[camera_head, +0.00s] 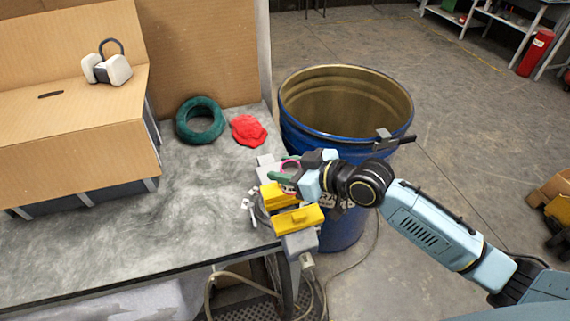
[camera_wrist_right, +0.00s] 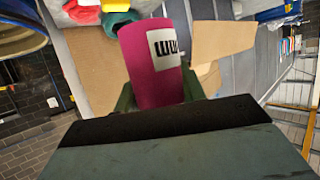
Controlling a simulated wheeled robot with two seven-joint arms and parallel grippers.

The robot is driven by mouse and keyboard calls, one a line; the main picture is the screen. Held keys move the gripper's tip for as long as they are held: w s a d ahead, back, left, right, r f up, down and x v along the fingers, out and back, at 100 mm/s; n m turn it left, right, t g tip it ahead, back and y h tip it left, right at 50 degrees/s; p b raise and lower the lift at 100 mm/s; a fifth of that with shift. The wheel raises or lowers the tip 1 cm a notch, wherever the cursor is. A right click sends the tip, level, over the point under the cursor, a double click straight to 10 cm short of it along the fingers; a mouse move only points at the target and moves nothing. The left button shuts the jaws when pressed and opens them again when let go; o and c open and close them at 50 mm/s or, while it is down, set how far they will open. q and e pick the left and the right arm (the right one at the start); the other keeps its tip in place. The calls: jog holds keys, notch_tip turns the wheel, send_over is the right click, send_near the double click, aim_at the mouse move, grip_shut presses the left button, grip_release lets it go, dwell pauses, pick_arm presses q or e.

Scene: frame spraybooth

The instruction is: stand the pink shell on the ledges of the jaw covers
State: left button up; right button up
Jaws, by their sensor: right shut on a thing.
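The pink shell is a tube with a white, black-marked label, large in the right wrist view (camera_wrist_right: 150,62). In the head view only its pink round end (camera_head: 290,167) shows. My right gripper (camera_head: 284,175) is shut on it, with a dark green finger on each side in the wrist view. Two yellow jaw covers (camera_head: 298,220) (camera_head: 279,195) sit on the grey vise at the table's right corner. The shell is beside the far cover; its height above it is unclear. The ledges cannot be made out. My left gripper is not in view.
A blue drum (camera_head: 345,110) stands behind my right wrist, close to the table. A green ring (camera_head: 200,121) and red cloth (camera_head: 248,130) lie on the grey table (camera_head: 185,215). A cardboard box (camera_head: 70,130) with a respirator-like item (camera_head: 106,66) stands left. The table middle is clear.

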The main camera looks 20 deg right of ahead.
aim_at(297, 219)
jog(key=shift+w+p, duration=0.1)
jog(key=shift+p, duration=0.25)
notch_tip(297, 219, down, 2)
jog(key=shift+f+b, duration=0.15)
jog(key=shift+b, duration=0.75)
jog(key=shift+f+b, duration=0.5)
jog(key=shift+f, duration=0.6)
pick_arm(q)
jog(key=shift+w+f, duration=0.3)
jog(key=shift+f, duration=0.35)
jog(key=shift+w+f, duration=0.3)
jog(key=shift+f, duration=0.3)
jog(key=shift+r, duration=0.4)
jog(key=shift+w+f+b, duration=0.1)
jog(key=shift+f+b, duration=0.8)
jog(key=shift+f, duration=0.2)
pick_arm(e)
jog(key=shift+f, duration=1.5)
